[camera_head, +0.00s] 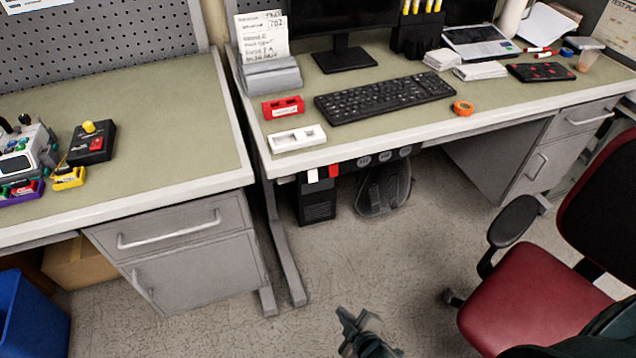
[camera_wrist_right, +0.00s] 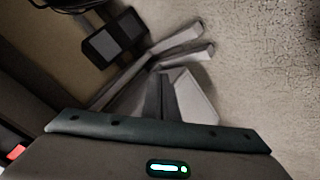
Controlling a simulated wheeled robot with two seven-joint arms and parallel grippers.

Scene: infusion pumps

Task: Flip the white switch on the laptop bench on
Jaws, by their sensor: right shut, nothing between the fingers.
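The laptop bench is the right-hand bench (camera_head: 440,118) in the head view. A white block with a rocker-like top, likely the white switch (camera_head: 297,138), lies near its front left corner. A small white piece (camera_head: 312,176) and a red piece (camera_head: 333,171) also hang under the front edge; I cannot tell their settings. My right gripper (camera_head: 355,322) is shut and empty, low over the floor in front of the bench and apart from these things. In the right wrist view its closed fingers (camera_wrist_right: 172,78) point over the floor. My left gripper is out of view.
A red switch block (camera_head: 283,107), keyboard (camera_head: 385,97), orange tape roll (camera_head: 463,108) and laptop (camera_head: 480,41) are on the bench. A red chair (camera_head: 535,300) stands at the right. Another bench (camera_head: 150,90) is at the left. Floor between is clear.

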